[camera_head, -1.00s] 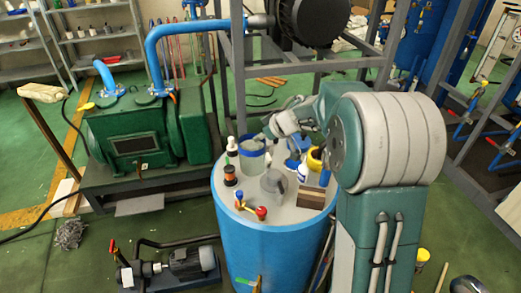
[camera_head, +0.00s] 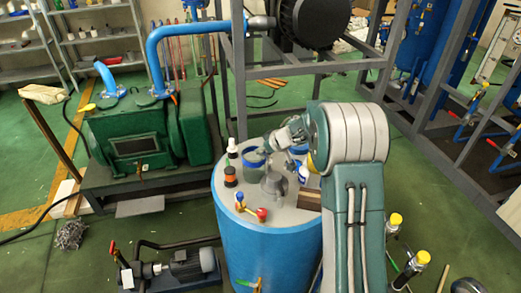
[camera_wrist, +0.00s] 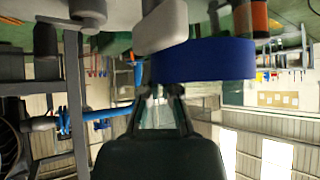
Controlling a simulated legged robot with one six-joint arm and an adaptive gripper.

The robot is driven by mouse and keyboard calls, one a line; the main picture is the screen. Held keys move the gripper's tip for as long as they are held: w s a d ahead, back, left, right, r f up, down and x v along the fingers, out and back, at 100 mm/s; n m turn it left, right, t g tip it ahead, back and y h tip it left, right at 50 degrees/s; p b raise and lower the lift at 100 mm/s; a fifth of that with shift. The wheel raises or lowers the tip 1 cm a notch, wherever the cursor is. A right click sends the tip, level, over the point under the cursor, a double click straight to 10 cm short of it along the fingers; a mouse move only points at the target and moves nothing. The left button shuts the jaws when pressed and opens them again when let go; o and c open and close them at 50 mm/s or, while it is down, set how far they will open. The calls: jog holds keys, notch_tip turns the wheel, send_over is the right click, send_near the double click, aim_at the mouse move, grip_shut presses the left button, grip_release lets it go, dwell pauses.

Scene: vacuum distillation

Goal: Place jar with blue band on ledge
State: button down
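My gripper (camera_head: 268,147) is at the jar's right rear side, near the band. In the wrist view, which is upside down, the blue band (camera_wrist: 205,62) is large and close. My gripper fingers (camera_wrist: 160,102) point at it, and they overlap its lower edge in the picture. I cannot tell whether the fingers touch or grip the jar. I cannot make out which surface is the ledge.
Close around the jar stand a grey jug (camera_head: 274,187), a spool with an orange-brown middle (camera_head: 230,177), a dark-capped white bottle (camera_head: 232,148) and a red-handled valve (camera_head: 261,213). A brown block (camera_head: 308,199) and a white bottle (camera_head: 302,172) stand at right, partly behind my arm.

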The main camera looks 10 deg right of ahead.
jog(key=c, duration=0.9)
grip_release()
jog(key=shift+f, duration=0.1)
jog(key=shift+o, duration=0.5)
